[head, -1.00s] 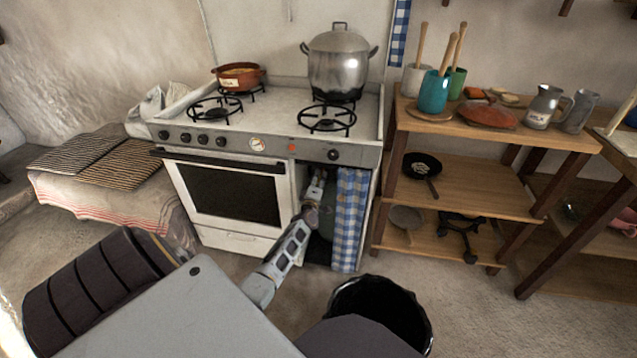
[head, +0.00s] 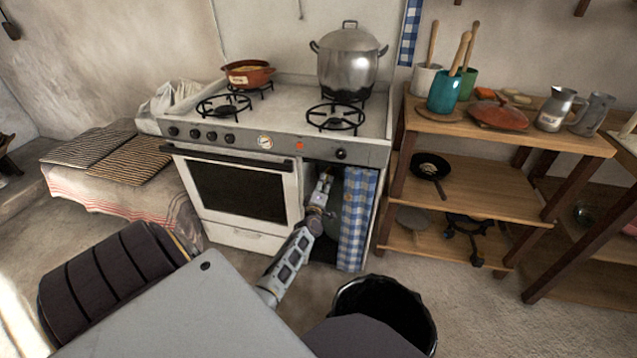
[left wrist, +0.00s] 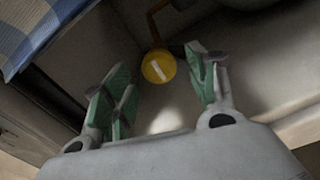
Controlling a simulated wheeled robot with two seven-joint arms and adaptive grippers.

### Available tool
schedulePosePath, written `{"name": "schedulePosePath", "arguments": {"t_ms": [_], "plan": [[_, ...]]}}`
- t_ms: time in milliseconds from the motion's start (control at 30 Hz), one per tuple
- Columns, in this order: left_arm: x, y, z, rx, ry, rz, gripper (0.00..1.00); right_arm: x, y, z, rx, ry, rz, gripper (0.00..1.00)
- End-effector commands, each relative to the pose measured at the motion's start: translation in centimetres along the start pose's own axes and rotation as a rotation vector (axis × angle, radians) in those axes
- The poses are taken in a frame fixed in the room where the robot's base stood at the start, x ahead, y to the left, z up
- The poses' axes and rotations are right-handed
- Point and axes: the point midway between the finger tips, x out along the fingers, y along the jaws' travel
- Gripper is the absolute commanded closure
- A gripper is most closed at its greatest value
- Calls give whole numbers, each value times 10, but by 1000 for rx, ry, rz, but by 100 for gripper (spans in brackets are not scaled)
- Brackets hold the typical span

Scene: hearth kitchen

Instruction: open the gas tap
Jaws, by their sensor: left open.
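The gas tap (left wrist: 158,66) shows in the left wrist view as a round yellow knob with a pale bar across it, on a brown pipe. My left gripper (left wrist: 165,88) is open, its green-padded fingers on either side of the view, with the tap beyond and between their tips. No contact shows. In the head view my left gripper (head: 325,184) reaches into the open compartment at the right of the stove (head: 240,190). The tap is hidden there. My right gripper is not in view.
A blue checked curtain (head: 357,220) hangs at the compartment's right side, close to my left arm. A black bin (head: 385,300) stands on the floor in front. A wooden shelf (head: 480,185) stands to the right. A large pot (head: 347,60) sits on the stove.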

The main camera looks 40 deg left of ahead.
Motion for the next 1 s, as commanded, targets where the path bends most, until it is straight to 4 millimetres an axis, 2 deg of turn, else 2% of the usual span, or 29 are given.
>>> {"name": "schedulePosePath", "arguments": {"t_ms": [600, 800, 1000], "plan": [[-60, -1, 0, -1, 0, -2, 42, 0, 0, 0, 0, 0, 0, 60], [-75, -1, 0, 0, 0, -1, 42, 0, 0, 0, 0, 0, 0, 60], [-81, 0, 0, -1, 0, -1, 42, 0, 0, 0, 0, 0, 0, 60]]}}
